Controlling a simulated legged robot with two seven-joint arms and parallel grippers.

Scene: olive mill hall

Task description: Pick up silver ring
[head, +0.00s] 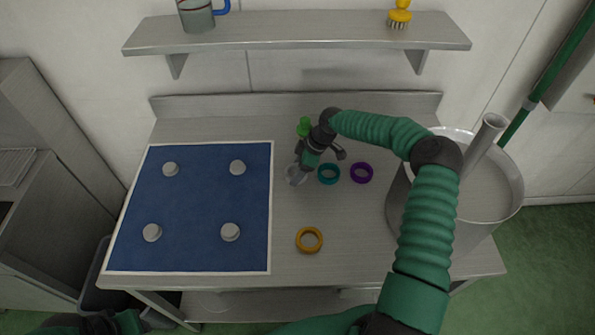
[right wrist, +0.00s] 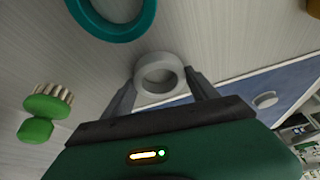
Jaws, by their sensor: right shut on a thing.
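The silver ring (head: 296,179) is at the right edge of the blue mat, partly hidden by my right gripper (head: 299,168) in the head view. In the right wrist view the silver ring (right wrist: 158,58) sits between the two fingertips of my right gripper (right wrist: 160,80). The fingers touch its outer sides, and the gripper is shut on it. I cannot tell whether the ring is clear of the table. Part of my left arm shows at the bottom left of the head view, but its gripper does not.
A teal ring (head: 328,182), purple ring (head: 361,181) and orange ring (head: 309,248) lie on the steel table (head: 350,220). A green brush (head: 304,124) is behind my gripper. The blue mat (head: 198,200) carries several grey pegs. A large pot (head: 408,220) stands right; a shelf (head: 300,32) hangs above.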

